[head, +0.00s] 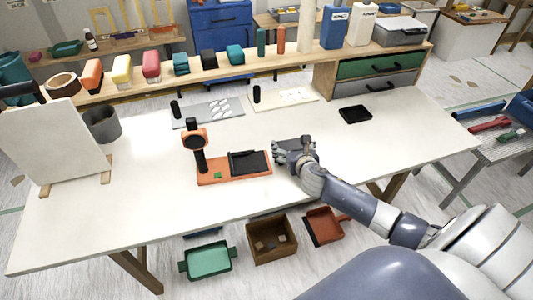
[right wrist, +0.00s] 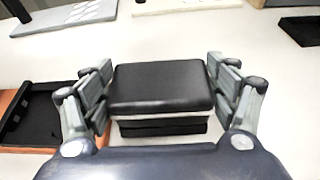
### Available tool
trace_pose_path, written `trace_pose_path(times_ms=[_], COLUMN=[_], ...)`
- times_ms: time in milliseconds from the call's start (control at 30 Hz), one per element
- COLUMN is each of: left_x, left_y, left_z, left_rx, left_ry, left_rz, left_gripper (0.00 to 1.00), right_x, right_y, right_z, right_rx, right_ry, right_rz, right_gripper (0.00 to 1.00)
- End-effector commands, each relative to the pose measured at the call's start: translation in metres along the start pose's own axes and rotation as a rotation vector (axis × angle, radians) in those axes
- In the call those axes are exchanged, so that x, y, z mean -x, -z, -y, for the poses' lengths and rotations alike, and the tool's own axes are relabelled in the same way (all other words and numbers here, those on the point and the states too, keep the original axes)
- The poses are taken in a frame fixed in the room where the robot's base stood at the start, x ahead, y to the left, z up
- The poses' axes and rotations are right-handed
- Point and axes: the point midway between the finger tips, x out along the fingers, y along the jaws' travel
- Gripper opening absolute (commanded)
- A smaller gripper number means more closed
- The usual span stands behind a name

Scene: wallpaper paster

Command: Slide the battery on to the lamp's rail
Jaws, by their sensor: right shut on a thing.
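The lamp (head: 198,160) has an orange base, a black post and a round head, and stands upright mid-table. A black rail bed (head: 250,162) lies on the right part of its base; it also shows at the left of the right wrist view (right wrist: 45,118). My right gripper (head: 284,153) is just right of the base. It is shut on the battery (right wrist: 162,86), a black block with a lighter band low on its near side. The battery is apart from the rail. In the head view the hand mostly hides the battery. My left gripper is not in view.
A flat black tray (head: 355,114) lies at the back right of the white table (head: 400,145). Two boards (head: 207,112) lie behind the lamp. A grey cup (head: 103,124) and an upright white panel (head: 52,142) stand at left. The table front is clear.

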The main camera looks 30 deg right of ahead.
Motion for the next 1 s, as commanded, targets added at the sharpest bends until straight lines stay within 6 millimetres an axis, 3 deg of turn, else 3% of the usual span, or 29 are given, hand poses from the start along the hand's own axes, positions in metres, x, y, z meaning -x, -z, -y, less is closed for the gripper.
trace_pose_path(times_ms=[100, 333, 567, 1000], left_x=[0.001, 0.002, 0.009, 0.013], left_y=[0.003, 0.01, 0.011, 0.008], left_z=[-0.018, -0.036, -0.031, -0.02], left_rx=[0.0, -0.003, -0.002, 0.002], left_ry=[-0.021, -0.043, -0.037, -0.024], left_rz=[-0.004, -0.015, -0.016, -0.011], left_gripper=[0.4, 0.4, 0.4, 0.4], right_x=[-0.002, -0.003, -0.001, -0.003], right_y=[-0.002, -0.002, -0.004, -0.003], right_z=[0.01, 0.01, 0.009, -0.03], right_rx=[-0.005, -0.006, -0.003, -0.007], right_ry=[0.011, 0.01, 0.01, 0.008], right_rz=[0.002, 0.003, 0.002, 0.003], right_gripper=[0.42, 0.42, 0.42, 0.42])
